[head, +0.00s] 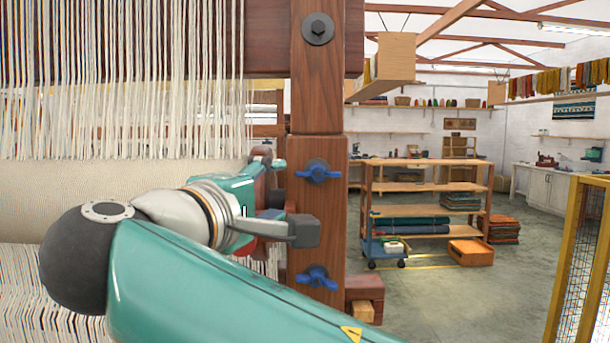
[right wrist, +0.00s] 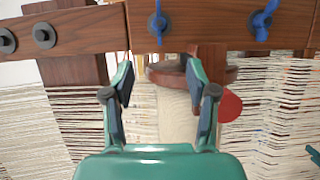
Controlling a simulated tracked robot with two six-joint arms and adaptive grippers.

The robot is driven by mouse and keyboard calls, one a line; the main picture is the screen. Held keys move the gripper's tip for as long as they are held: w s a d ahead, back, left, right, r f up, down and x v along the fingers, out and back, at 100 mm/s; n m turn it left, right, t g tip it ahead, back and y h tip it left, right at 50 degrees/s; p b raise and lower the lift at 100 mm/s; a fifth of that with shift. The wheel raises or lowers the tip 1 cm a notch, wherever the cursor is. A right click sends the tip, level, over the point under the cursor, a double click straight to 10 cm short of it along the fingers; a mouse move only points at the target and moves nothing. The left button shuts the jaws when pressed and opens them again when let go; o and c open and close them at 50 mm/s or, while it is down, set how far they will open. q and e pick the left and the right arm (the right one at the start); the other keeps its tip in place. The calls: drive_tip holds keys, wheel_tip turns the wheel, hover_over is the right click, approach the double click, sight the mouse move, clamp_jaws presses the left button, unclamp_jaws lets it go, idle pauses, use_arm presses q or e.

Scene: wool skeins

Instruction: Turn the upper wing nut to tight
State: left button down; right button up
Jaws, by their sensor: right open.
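The upper wing nut (head: 318,173) is blue and sits on the face of a wooden loom post (head: 317,90), its wings roughly level across the post. It also shows at the top of the right wrist view (right wrist: 158,22), with its wings along the picture's height. The lower wing nut (head: 318,278), also blue and slightly tilted, sits below it on the post; in the wrist view it is to the right (right wrist: 263,20). My right gripper (right wrist: 160,60) is open and empty, its fingers apart and short of the upper nut. It also shows beside the post in the head view (head: 292,197).
A dark bolt (head: 317,28) is higher on the post. Hanging warp threads (head: 120,80) and woven cloth lie to the left. In the wrist view, a wooden piece (right wrist: 218,74) and a red disc (right wrist: 231,105) are near the right finger. A shelf cart (head: 430,188) stands farther back.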

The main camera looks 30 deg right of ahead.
sight(314, 175)
drive_tip(key=p+x, duration=0.3)
drive_tip(key=x, duration=1.3)
drive_tip(key=shift+w, duration=0.2)
drive_tip(key=shift+c, duration=0.4)
drive_tip(key=shift+a+f, duration=0.1)
clamp_jaws()
